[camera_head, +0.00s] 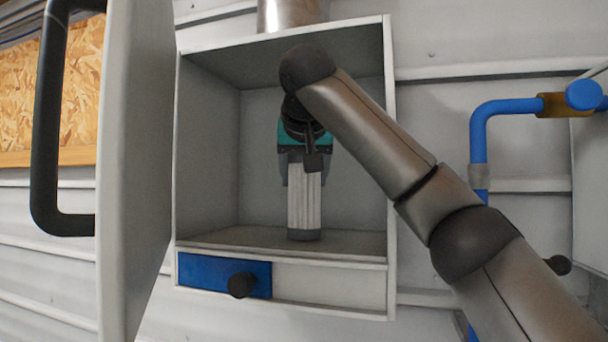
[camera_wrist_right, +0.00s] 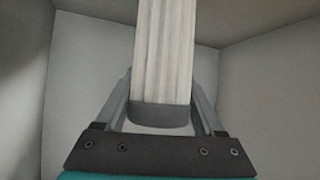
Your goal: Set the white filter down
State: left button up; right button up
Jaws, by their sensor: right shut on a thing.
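The white filter (camera_head: 304,200) is a ribbed white cylinder with grey end caps. It stands upright inside the open cabinet (camera_head: 391,150); its lower grey cap is at or just above the cabinet floor, and I cannot tell if it touches. My right gripper (camera_head: 303,178) reaches in from the right and is shut on the filter's upper part. In the right wrist view the filter (camera_wrist_right: 164,55) stands between the two fingers of the right gripper (camera_wrist_right: 162,112), with a grey cap near the palm. My left gripper is not in view.
The cabinet door (camera_head: 135,150) with its black handle (camera_head: 45,130) stands open at the left. A blue panel (camera_head: 215,274) with a black knob (camera_head: 241,285) is below the compartment. A blue pipe (camera_head: 479,135) runs on the right. The cabinet floor beside the filter is clear.

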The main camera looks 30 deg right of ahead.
jog(key=shift+f, duration=0.1)
jog(key=o, duration=1.1)
jog(key=shift+f, duration=0.15)
jog(key=shift+c, duration=0.2)
jog(key=o, duration=0.5)
jog(key=shift+c, duration=0.2)
jog(key=b+v, duration=0.3)
jog(key=v, duration=0.9)
jog(key=shift+r, duration=0.3)
